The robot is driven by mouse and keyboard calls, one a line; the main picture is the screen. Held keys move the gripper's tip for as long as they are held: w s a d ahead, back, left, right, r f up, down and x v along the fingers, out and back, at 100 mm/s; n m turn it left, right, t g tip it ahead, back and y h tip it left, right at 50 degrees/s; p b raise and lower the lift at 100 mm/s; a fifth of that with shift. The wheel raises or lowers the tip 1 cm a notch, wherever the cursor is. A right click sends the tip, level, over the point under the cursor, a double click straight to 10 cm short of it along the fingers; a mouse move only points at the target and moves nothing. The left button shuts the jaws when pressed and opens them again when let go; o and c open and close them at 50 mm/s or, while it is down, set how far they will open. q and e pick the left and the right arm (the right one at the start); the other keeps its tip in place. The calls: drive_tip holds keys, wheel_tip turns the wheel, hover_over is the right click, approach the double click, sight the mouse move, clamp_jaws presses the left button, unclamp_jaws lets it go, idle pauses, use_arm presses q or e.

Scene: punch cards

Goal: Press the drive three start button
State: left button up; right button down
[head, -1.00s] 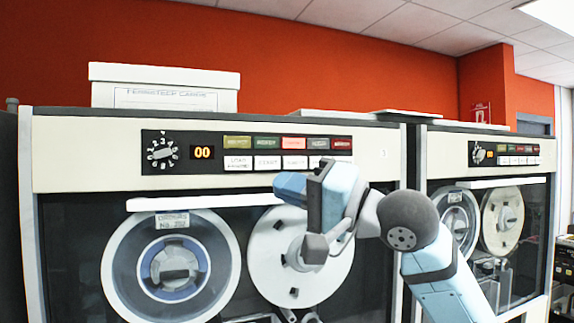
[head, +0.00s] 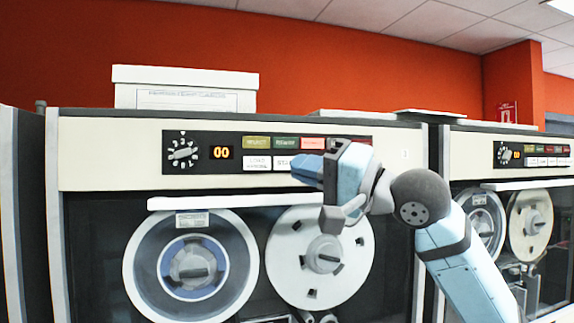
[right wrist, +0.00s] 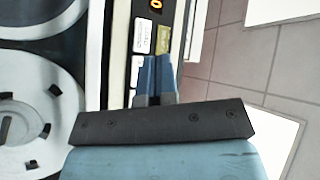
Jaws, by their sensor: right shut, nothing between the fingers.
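The nearer tape drive has a control panel with a dial (head: 182,150), an orange "00" display (head: 221,153) and two rows of buttons. Its lower row has a white load/rewind button (head: 257,163) and, right of it, a white start button (head: 283,162), partly covered by my gripper. My right gripper (head: 299,168) is shut and empty, its blue fingers in front of the lower row. In the right wrist view the closed fingertips (right wrist: 157,62) lie just below a white button (right wrist: 142,36) and a yellow button (right wrist: 165,38). Contact cannot be told. My left gripper is out of view.
Two tape reels, left (head: 190,266) and right (head: 320,258), sit below the panel. A second drive with its own panel (head: 531,155) stands at the right. A white card box (head: 184,88) is on top of the nearer drive.

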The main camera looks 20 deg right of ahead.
sight(286, 163)
drive_tip(key=w+p, duration=0.1)
drive_tip(key=w, duration=0.4)
drive_tip(key=shift+a, duration=0.1)
drive_tip(key=shift+s, duration=0.1)
idle(0.7)
idle(1.1)
drive_tip(key=shift+w+r+p, duration=0.1)
drive_tip(key=shift+w+p, duration=0.15)
drive_tip(key=shift+p, duration=0.2)
drive_tip(key=shift+w, duration=0.2)
